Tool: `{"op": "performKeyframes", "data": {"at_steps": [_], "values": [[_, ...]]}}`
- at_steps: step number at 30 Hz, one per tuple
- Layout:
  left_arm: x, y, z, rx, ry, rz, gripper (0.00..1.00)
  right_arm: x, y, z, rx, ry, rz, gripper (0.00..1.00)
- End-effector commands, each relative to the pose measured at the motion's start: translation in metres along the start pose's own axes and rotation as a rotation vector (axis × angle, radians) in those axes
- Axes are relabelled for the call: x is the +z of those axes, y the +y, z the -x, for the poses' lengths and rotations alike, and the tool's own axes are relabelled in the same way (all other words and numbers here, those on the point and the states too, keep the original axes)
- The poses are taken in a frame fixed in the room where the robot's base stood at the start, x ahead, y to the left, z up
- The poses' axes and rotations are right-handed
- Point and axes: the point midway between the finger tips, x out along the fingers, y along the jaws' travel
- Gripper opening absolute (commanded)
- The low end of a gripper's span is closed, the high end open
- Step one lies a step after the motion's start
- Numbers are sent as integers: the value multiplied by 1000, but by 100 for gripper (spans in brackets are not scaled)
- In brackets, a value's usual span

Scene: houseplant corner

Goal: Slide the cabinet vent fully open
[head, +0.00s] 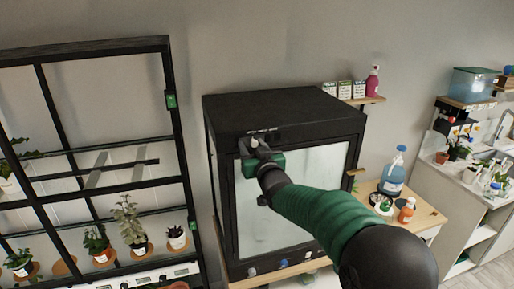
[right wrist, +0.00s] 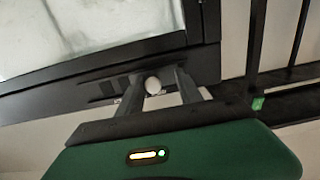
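The black cabinet (head: 285,105) has a frosted front pane, with the slotted vent (head: 264,131) high on its front frame. My right gripper (head: 256,145) is at the vent. The gripper hides part of the vent in the head view. My left gripper is not in view.
A black-framed plant shelf (head: 180,150) with potted plants stands left of the cabinet. A wall shelf (head: 365,100) with boxes and a pink bottle is behind.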

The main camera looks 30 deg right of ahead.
Motion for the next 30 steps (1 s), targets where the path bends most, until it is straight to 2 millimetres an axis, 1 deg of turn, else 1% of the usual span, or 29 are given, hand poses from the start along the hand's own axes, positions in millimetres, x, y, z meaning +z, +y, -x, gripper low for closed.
{"op": "performKeyframes", "data": {"at_steps": [6,16,19,20,23,30], "values": [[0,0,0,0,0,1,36,-1,7,0,2,3,-3,42],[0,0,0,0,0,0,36,0,8,0,4,3,-4,42],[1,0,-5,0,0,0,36,0,8,7,5,5,-3,42],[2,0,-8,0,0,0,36,1,7,11,5,5,-3,42],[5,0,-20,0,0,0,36,4,7,32,6,7,-3,42],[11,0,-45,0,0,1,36,4,10,105,6,9,-4,42]]}}
